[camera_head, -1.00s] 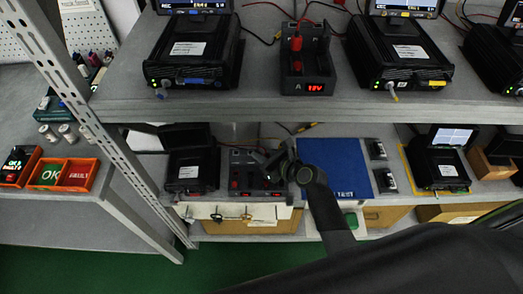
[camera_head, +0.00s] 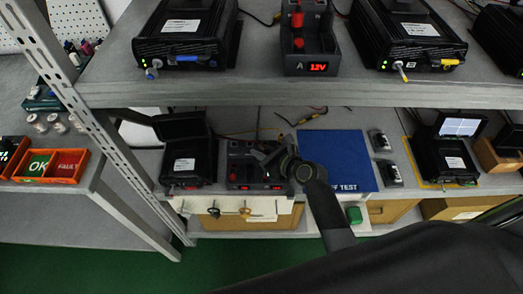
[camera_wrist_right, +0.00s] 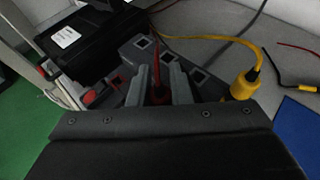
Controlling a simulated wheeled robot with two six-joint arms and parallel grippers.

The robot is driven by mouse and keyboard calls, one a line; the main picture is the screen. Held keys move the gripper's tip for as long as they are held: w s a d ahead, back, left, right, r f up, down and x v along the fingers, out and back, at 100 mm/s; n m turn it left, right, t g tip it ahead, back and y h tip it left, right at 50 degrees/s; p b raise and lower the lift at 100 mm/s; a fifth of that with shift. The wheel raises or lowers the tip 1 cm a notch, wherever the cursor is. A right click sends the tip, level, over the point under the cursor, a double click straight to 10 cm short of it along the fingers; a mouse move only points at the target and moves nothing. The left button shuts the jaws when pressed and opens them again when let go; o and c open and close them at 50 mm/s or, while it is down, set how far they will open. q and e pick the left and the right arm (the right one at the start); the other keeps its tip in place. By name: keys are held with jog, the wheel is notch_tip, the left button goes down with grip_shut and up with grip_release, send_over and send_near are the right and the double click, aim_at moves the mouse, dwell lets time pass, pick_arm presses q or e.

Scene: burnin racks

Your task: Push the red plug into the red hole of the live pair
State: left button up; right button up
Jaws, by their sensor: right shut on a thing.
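On the lower shelf stands a dark grey supply block (camera_head: 238,150) with two small lit red displays on its front. My right gripper (camera_head: 268,158) is over this block, its arm coming in from the lower right. In the right wrist view its two grey fingers (camera_wrist_right: 158,88) are shut on the red plug (camera_wrist_right: 158,95), whose red cable runs upward. The block's top shows there with square sockets (camera_wrist_right: 198,75). The plug's lower end and the hole under it are hidden by the gripper, so I cannot tell whether it is inserted. My left gripper is not in view.
A yellow plug (camera_wrist_right: 243,86) with a yellow cable is right of the block. A black unit (camera_head: 186,164) stands left of it and a blue mat (camera_head: 345,160) right. The upper shelf (camera_head: 270,92) overhangs, carrying another block reading 12V (camera_head: 307,50).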

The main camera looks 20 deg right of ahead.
jog(key=shift+p, duration=0.3)
jog(key=shift+f+p, duration=0.35)
jog(key=shift+p, duration=0.3)
dwell(2.0)
jog(key=shift+f, duration=0.4)
dwell(0.6)
jog(key=shift+r+p, duration=0.9)
jog(key=shift+p, duration=0.05)
jog(key=shift+f+p, duration=0.4)
jog(key=shift+f, duration=0.1)
dwell(1.8)
jog(key=shift+f, duration=0.4)
dwell(0.4)
